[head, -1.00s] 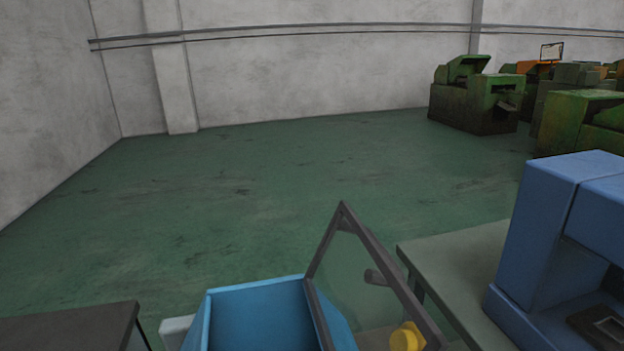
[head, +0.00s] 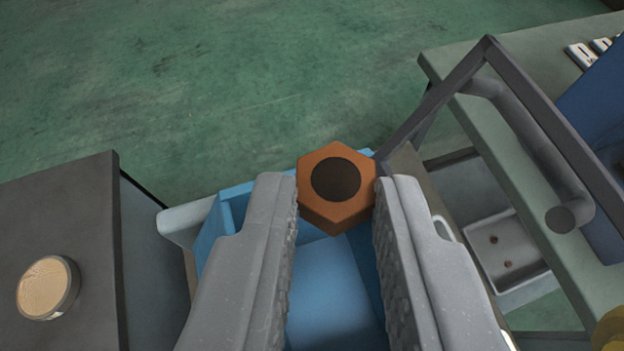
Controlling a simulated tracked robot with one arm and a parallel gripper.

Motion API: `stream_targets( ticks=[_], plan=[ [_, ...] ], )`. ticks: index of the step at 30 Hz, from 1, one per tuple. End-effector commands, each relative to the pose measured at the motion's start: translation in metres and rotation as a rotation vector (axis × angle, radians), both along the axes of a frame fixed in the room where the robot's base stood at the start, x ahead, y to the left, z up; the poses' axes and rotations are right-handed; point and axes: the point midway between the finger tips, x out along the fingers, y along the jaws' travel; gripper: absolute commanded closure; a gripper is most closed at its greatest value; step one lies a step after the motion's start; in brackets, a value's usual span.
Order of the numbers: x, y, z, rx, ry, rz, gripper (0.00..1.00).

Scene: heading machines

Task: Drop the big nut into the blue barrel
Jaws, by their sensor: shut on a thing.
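The big nut (head: 311,207) is an orange-brown hexagon with a dark round hole. My gripper (head: 336,198) is shut on it, one finger pressed to its left side and the other to its right. In the picture the nut lies over the far part of an open light-blue container (head: 338,285), whose inside shows between my fingers. My fingers and the nut hide much of this container. I cannot tell how high the nut is above it. No other blue barrel shows.
A dark-framed hinged panel (head: 440,92) with a grey handle stands up at the right. A dark cabinet (head: 65,215) with a round disc (head: 47,287) is at left. A grey-green table (head: 495,150) and a white tray (head: 505,250) are at right. Green floor is clear beyond.

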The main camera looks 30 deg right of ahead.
Motion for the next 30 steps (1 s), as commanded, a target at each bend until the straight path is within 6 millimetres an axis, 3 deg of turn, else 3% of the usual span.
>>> stream_targets(
  ticks=[30],
  plan=[
    [0.003,0.004,-0.078,-0.001,0.002,0.008,1.0]
  ],
)
